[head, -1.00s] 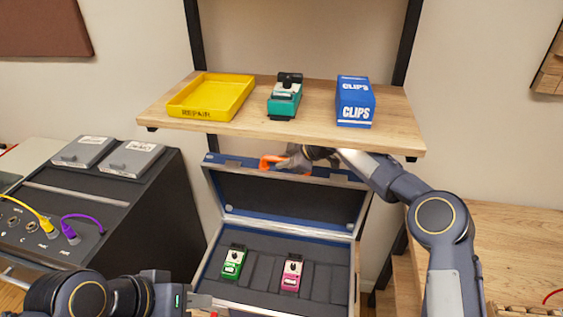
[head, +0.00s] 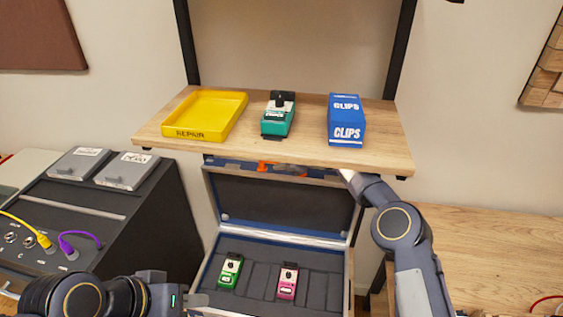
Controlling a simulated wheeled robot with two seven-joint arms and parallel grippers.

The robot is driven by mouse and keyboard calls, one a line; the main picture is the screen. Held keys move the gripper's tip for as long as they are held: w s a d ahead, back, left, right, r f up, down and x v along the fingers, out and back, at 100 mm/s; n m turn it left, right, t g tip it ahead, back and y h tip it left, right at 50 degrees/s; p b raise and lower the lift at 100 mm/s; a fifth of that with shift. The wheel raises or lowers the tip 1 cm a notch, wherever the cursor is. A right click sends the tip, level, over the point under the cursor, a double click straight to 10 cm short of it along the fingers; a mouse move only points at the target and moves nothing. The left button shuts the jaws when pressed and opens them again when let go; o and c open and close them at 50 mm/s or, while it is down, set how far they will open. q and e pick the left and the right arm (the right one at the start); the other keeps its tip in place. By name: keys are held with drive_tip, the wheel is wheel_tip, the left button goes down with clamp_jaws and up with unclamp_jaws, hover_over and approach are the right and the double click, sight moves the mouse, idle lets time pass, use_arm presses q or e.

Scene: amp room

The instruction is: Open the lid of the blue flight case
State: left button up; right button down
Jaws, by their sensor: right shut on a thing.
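The blue flight case (head: 300,238) stands below the shelf with its lid (head: 285,203) raised and tilted back. The lid's upper edge is under the shelf and partly hidden by it. An orange handle (head: 266,167) shows on that edge. My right gripper (head: 292,170) is at the handle, shut on it, mostly hidden under the shelf board. Inside the case a green pedal (head: 230,270) and a pink pedal (head: 288,281) lie in dark slotted foam. My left gripper (head: 196,300) is low in front of the case's left side, apart from the lid; its jaws are unclear.
The wooden shelf (head: 300,152) overhangs the lid closely. It carries a yellow REPAIR tray (head: 206,115), a teal pedal (head: 278,115) and a blue CLIPS box (head: 346,120). A black amp unit (head: 100,220) with cables stands left; a wooden bench (head: 490,255) stands right.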

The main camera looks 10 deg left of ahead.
sight(293, 176)
drive_tip(key=c, duration=1.3)
unclamp_jaws()
drive_tip(key=d+b, duration=0.1)
drive_tip(key=b, duration=0.1)
drive_tip(key=s+d+b, duration=0.1)
drive_tip(key=b, duration=0.1)
drive_tip(key=d+b, duration=0.1)
drive_tip(key=b, duration=0.1)
drive_tip(key=shift+s+d, duration=0.35)
drive_tip(key=shift+d, duration=0.05)
drive_tip(key=shift+s+d+r+b, duration=0.15)
drive_tip(key=shift+s+d+b, duration=0.45)
drive_tip(key=shift+d+b, duration=0.6)
drive_tip(key=shift+s+d+r+b, duration=0.15)
drive_tip(key=shift+s+d+b, duration=0.45)
drive_tip(key=shift+d+b, duration=0.65)
drive_tip(key=shift+s+d+r+b, duration=0.15)
drive_tip(key=shift+s+d+b, duration=0.6)
drive_tip(key=shift+d, duration=0.75)
drive_tip(key=shift+w, duration=0.15)
